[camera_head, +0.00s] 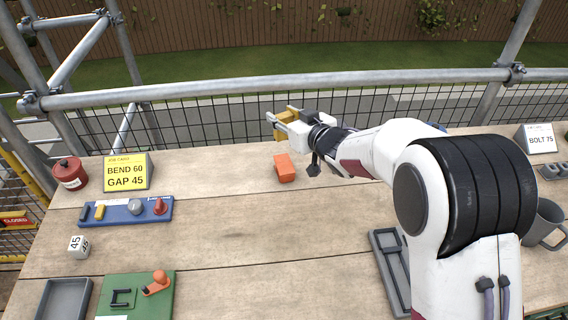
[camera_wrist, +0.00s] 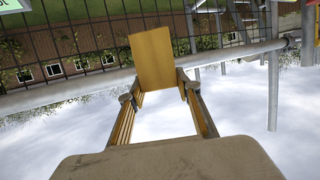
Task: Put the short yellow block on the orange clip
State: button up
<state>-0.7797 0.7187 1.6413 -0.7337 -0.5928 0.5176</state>
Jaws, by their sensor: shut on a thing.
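A yellow block (camera_wrist: 152,57) is held between the fingertips of my gripper (camera_wrist: 158,88) in the wrist view, and its broad face shows. In the head view my gripper (camera_head: 283,121) is in the air above the far part of the bench, with yellow showing at its tips. An orange piece (camera_head: 285,168) lies on the bench below and near it, apart from it. Another orange piece (camera_head: 157,283) with a rounded knob sits on a green board (camera_head: 140,305) at the front left. I cannot tell which orange piece is the clip.
A blue panel (camera_head: 125,211) with a small yellow peg and knobs lies left. Near it are a yellow card (camera_head: 127,172), red tin (camera_head: 70,173), numbered cube (camera_head: 78,247) and grey tray (camera_head: 64,300). The bench middle is clear. A rail (camera_head: 250,86) runs behind.

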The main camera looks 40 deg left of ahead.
aim_at(286, 137)
jog(key=shift+f, duration=0.15)
dwell(0.3)
jog(key=shift+f, duration=3)
jog(key=shift+f, duration=0.1)
jog(key=shift+f, duration=1.8)
jog(key=shift+f, duration=0.15)
jog(key=o, duration=1)
jog(key=shift+o, duration=0.2)
jog(key=shift+d+r, duration=0.1)
jog(key=shift+r, duration=0.1)
jog(key=v, duration=1.2)
